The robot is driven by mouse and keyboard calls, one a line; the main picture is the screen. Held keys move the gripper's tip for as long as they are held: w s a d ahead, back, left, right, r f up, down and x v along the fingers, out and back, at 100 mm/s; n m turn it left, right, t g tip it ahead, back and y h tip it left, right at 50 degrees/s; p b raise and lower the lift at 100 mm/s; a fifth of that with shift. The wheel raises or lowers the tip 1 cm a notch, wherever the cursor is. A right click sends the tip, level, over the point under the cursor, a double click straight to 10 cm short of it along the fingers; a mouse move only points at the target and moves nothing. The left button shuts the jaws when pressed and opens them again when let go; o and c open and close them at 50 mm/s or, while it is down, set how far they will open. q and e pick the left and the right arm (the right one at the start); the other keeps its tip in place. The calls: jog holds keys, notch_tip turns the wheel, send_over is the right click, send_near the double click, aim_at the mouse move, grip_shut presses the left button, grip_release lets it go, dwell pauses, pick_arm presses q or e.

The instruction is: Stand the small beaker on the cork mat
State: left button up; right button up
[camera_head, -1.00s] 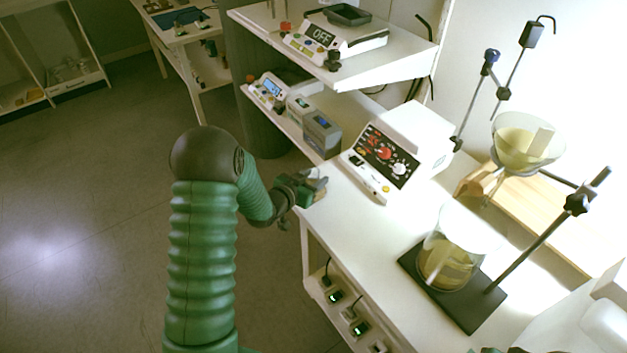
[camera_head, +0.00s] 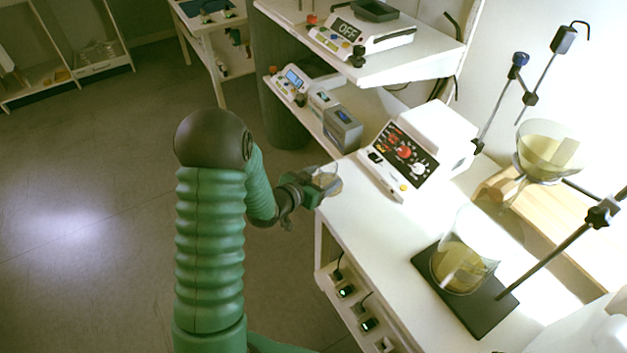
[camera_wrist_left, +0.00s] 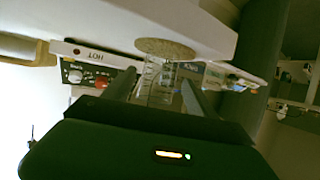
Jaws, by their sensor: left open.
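My left gripper (camera_head: 318,185) is at the far left corner of the white bench. Its fingers are apart, with the small clear beaker (camera_head: 328,178) at them. In the left wrist view, which is turned upside down, the beaker (camera_wrist_left: 153,82) is between the two dark fingers of the gripper (camera_wrist_left: 163,95). The round cork mat (camera_wrist_left: 165,46) lies on the white bench top at the beaker's base end. The base overlaps the mat's edge in the picture; whether it rests on the mat is hard to tell. My right gripper does not show.
A hotplate device (camera_head: 405,152) stands right beside the gripper. A large beaker (camera_head: 462,265) stands on a black stand base (camera_head: 490,318), with a funnel (camera_head: 548,150) above. A shelf (camera_head: 370,65) with a balance is behind. Bare bench lies between the hotplate and stand.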

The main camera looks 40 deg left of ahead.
pick_arm(q)
jog(key=v, duration=0.7)
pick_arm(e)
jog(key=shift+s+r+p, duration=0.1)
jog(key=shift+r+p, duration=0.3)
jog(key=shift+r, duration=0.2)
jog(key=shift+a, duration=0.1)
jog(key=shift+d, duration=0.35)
pick_arm(q)
jog(key=s+d+f+g, duration=0.2)
jog(key=s+d+g, duration=0.9)
jog(key=s+d, duration=0.45)
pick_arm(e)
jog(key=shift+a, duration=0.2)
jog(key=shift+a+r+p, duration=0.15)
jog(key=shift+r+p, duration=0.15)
pick_arm(q)
notch_tip(320, 180, up, 14)
jog(key=w+d+p, duration=0.1)
jog(key=p, duration=1.1)
jog(key=shift+d+p, duration=0.35)
jog(key=shift+d, duration=0.05)
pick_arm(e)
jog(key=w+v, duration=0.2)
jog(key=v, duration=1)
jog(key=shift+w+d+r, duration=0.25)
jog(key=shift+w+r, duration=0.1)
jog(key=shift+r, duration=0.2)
